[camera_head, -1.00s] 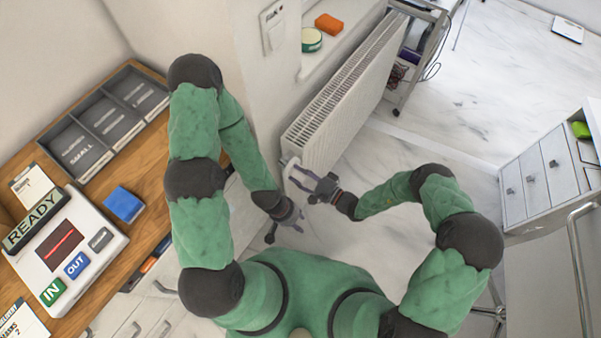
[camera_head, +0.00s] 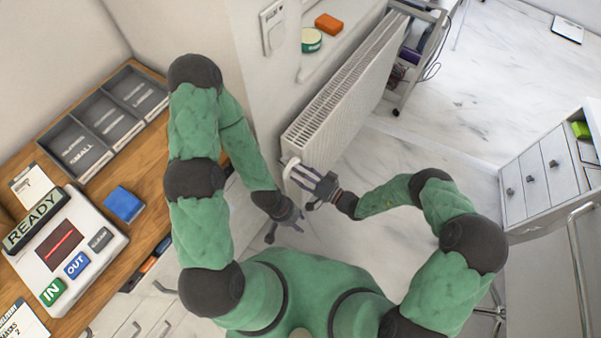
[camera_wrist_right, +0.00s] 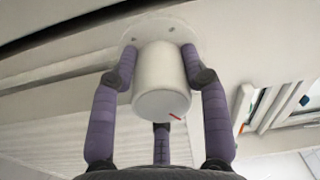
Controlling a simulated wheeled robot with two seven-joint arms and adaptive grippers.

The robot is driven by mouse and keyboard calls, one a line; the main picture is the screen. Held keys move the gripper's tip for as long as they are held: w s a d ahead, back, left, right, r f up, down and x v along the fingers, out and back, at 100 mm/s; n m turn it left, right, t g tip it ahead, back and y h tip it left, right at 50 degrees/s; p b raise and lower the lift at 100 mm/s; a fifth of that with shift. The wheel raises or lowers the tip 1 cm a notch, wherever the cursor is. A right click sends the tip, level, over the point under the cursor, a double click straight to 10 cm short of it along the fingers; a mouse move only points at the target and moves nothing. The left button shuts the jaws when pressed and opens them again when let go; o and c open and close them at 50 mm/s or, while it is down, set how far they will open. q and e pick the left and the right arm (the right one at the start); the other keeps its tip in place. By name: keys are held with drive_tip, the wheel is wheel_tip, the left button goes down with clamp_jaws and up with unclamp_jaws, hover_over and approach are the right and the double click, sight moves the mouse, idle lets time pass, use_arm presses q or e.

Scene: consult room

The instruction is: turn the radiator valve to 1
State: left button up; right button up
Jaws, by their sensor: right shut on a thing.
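The white radiator (camera_head: 340,105) stands against the wall, and its white valve knob (camera_head: 291,163) is at its near lower end. In the right wrist view the valve knob (camera_wrist_right: 160,85) is a white cylinder with a small red mark near the lower right of its end face. My right gripper (camera_head: 302,176) is shut on the knob, with purple fingers on both sides and one below; the fingers (camera_wrist_right: 160,75) also show in the wrist view. No number can be read on the knob. My left gripper (camera_head: 285,226) hangs empty below and left of the valve, its fingers apart.
A wooden counter (camera_head: 140,215) with a grey divided tray (camera_head: 62,127) and a READY device is at the left. A trolley (camera_head: 413,60) stands behind the radiator.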

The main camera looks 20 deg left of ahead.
drive_tip(key=shift+s+a+f, duration=0.1)
drive_tip(key=shift+s+a, duration=0.05)
drive_tip(key=shift+s, duration=0.25)
drive_tip(key=o, duration=1.2)
drive_tip(key=shift+c, duration=0.2)
drive_tip(key=shift+w, duration=0.1)
drive_tip(key=shift+w, duration=0.1)
drive_tip(key=shift+d, duration=0.35)
drive_tip(key=v, duration=1.1)
drive_tip(key=shift+s+d, duration=0.15)
drive_tip(key=shift+s, duration=0.1)
